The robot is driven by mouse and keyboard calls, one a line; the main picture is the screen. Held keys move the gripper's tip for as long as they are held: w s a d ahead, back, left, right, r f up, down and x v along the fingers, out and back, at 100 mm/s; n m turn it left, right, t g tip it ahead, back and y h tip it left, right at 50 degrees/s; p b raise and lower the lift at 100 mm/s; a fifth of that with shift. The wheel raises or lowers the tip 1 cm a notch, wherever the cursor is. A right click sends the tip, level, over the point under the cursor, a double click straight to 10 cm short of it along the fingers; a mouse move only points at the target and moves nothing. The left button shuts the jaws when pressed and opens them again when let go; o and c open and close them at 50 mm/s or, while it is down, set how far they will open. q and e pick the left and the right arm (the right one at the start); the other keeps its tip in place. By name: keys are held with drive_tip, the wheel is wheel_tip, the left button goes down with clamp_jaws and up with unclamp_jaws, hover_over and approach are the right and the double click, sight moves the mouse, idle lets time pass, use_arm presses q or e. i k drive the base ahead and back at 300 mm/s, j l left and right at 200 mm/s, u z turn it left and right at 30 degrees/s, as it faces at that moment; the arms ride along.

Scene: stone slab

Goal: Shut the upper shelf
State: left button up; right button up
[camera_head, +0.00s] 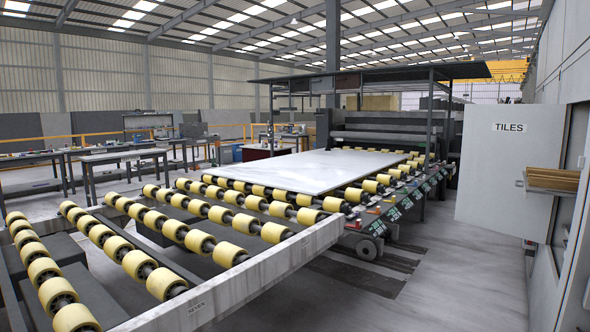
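A grey cabinet (577,215) stands at the right edge, cut off by the frame. Its light door marked TILES (509,152) hangs wide open to the left. A brown slatted piece (552,180), perhaps the upper shelf, juts out at the opening in front of the door. I cannot tell how far it is pulled out, and most of the cabinet's inside is hidden. Neither of my grippers is in view.
A roller conveyor with yellow rollers (177,230) fills the left and middle. A pale stone slab (305,170) lies on its far part. Grey floor (455,290) is clear between conveyor and cabinet. Workbenches (125,157) stand at the back left.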

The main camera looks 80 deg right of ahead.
sight(562, 183)
drive_tip(key=k+z, duration=0.1)
drive_tip(key=z, duration=2.45)
drive_tip(key=i+z, duration=0.1)
drive_tip(key=z, duration=0.35)
drive_tip(key=i+z, duration=0.1)
drive_tip(key=z, duration=0.9)
drive_tip(key=i+z, duration=0.1)
drive_tip(key=z, duration=0.4)
drive_tip(key=i+j+z, duration=0.1)
drive_tip(key=i+j, duration=2.2)
drive_tip(key=j, duration=0.2)
drive_tip(key=l+z, duration=0.05)
